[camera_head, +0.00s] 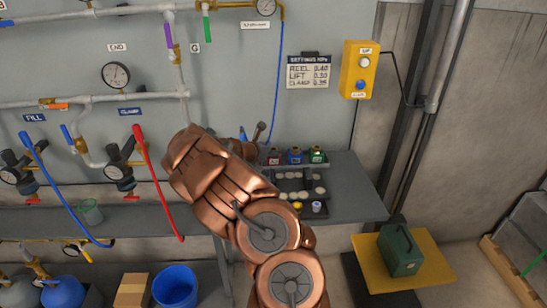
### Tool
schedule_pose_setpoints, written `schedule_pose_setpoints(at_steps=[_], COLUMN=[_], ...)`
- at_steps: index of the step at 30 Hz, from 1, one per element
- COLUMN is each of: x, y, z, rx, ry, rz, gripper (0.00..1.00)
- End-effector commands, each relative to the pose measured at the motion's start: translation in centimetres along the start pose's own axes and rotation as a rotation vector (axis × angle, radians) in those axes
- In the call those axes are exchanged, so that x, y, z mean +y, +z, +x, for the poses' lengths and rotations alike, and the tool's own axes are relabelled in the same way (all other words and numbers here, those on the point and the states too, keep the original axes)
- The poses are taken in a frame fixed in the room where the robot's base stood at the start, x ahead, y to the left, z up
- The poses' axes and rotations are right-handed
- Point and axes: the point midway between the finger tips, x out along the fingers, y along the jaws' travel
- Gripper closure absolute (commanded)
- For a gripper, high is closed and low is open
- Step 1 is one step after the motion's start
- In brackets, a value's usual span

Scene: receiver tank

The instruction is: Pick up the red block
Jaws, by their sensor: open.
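A small red block (273,157) stands at the left end of a row of blocks, at the back of the grey bench top. My copper arm reaches up from the bottom and bends over the bench. My gripper (252,135) shows only in part behind the arm's upper end, just left of and above the red block in the picture. It is open and apart from the block. The gap between its fingers is mostly hidden, and its distance from the block is hard to tell.
A blue block (295,156) and a green block (318,155) stand right of the red one. A dark tray (292,185) with pale discs lies in front. A thin blue hose (278,85) hangs behind. The bench's right end (350,190) is clear.

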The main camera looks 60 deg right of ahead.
Motion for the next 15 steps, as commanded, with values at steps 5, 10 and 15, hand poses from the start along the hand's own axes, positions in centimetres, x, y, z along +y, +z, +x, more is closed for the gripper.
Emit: schedule_pose_setpoints(at_steps=[5,10,15], x=[0.02,0.03,0.03], y=[0.03,0.02,-0.03], z=[-0.03,-0.05,-0.05], rx=[-0.001,-0.001,0.000], ry=[0.000,0.001,0.001], rz=[0.000,0.000,0.000], gripper=[0.38,0.55,0.73])
